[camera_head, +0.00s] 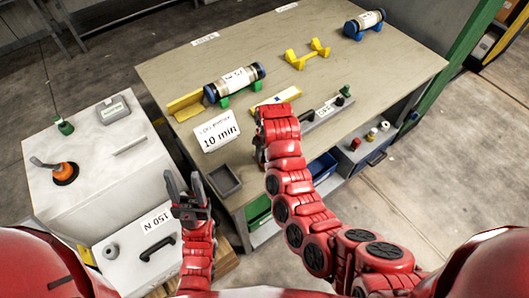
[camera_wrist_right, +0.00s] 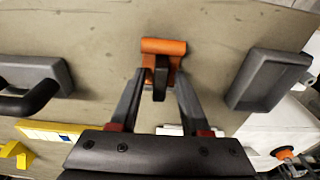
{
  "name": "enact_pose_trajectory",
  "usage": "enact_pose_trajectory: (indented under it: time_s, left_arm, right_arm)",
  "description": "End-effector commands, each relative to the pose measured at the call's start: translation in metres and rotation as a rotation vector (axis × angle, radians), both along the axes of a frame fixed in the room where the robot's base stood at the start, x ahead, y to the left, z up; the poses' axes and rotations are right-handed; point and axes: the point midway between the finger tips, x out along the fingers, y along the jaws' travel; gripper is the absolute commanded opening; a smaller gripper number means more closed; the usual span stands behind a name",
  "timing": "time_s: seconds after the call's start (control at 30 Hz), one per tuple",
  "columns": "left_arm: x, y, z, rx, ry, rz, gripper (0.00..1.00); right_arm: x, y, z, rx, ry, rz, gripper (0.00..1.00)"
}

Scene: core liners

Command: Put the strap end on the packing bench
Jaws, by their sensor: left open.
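An orange piece with a black tab, which looks like the strap end (camera_wrist_right: 164,47), is on the grey-brown packing bench (camera_head: 330,85) in the right wrist view. My right gripper (camera_wrist_right: 161,76) has its two fingers apart, one on each side of the black tab, with a visible gap on both sides. In the head view my right gripper (camera_head: 259,148) is over the bench's near part, and its arm hides the orange piece. My left gripper (camera_head: 187,178) is open and empty, in front of the bench's near left edge.
Core liners (camera_head: 234,82) and (camera_head: 364,23) rest on the bench, with yellow V-blocks (camera_head: 307,54) between them. A 10 min sign (camera_head: 215,132), grey tray (camera_head: 224,180) and handled tool (camera_head: 327,108) stand near the gripper. A white cabinet (camera_head: 90,165) is left.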

Motion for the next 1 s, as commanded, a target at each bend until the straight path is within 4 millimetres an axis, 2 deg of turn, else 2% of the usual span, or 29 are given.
enact_pose_trajectory:
  time_s: [0.27, 0.43, 0.57, 0.63, 0.7, 0.87, 1.0]
  left_arm:
    - [0.0, 0.0, 0.001, 0.0, 0.0, 0.0, 0.5]
    - [0.0, 0.0, -0.003, 0.0, 0.0, 0.0, 0.5]
    - [0.0, 0.0, -0.011, 0.0, 0.0, 0.0, 0.5]
    - [0.0, 0.0, 0.007, 0.0, 0.001, 0.0, 0.5]
    - [0.0, 0.0, 0.019, 0.0, 0.0, 0.0, 0.5]
    - [0.0, 0.0, 0.032, 0.0, 0.0, 0.0, 0.5]
    - [0.0, 0.0, 0.035, 0.0, 0.0, 0.0, 0.5]
  right_arm:
    - [0.0, 0.0, 0.001, 0.0, 0.0, 0.0, 0.49]
    - [0.0, 0.0, 0.01, 0.001, -0.003, 0.0, 0.49]
    - [-0.002, -0.001, 0.028, 0.001, -0.005, 0.0, 0.49]
    - [-0.003, -0.003, 0.056, 0.004, -0.003, -0.004, 0.49]
    - [-0.006, -0.005, 0.076, 0.004, -0.001, -0.004, 0.49]
    - [-0.009, -0.007, 0.101, 0.003, 0.001, -0.002, 0.49]
    - [-0.011, -0.008, 0.113, 0.001, 0.002, 0.0, 0.49]
